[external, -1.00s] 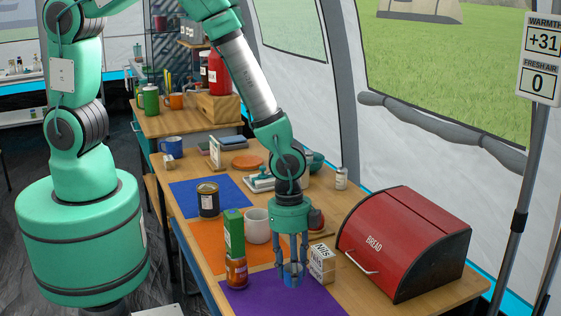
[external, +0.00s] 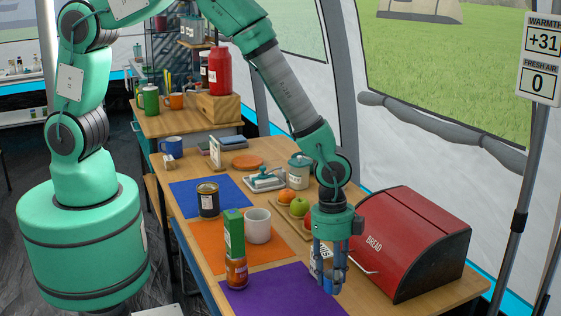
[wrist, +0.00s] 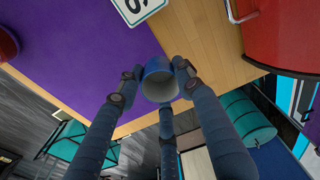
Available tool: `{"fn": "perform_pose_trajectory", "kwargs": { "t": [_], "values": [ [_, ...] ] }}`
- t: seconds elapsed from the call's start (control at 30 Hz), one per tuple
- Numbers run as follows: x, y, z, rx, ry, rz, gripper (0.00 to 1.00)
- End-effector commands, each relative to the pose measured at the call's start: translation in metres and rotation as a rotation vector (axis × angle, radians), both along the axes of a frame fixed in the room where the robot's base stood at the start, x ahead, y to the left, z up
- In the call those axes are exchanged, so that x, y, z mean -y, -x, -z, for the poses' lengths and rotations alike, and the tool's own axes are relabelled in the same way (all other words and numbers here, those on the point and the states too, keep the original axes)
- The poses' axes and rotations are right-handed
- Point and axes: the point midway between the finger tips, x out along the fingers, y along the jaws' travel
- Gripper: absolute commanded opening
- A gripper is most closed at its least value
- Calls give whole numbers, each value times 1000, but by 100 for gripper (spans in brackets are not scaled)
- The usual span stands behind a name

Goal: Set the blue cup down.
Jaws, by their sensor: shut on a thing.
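A small blue cup (wrist: 157,72) with a pale inside sits between the fingers of my gripper (wrist: 158,88) in the wrist view. My gripper (external: 330,282) is shut on it. In the external view the fingers mostly hide the cup. They point down by the right edge of the purple mat (external: 268,292), close to the bread box. I cannot tell whether the cup's base touches the surface below. A second blue mug (external: 171,146) stands at the far end of the table.
The red bread box (external: 405,243) stands right of my gripper. A white labelled box (external: 321,262) is partly hidden behind my fingers. The purple mat's middle is clear.

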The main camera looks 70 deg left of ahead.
Motion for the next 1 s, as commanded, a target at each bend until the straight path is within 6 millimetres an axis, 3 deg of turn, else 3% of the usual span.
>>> {"fn": "perform_pose_trajectory", "kwargs": {
  "t": [0.2, 0.4, 0.8, 1.0],
  "values": [
    [23, -33, 5, 1, 0, 0, 14],
    [33, -48, 7, 0, 0, 0, 14],
    [35, -50, 6, 0, 0, 0, 14],
    [35, -49, 22, -1, -2, 0, 14]
  ]
}}
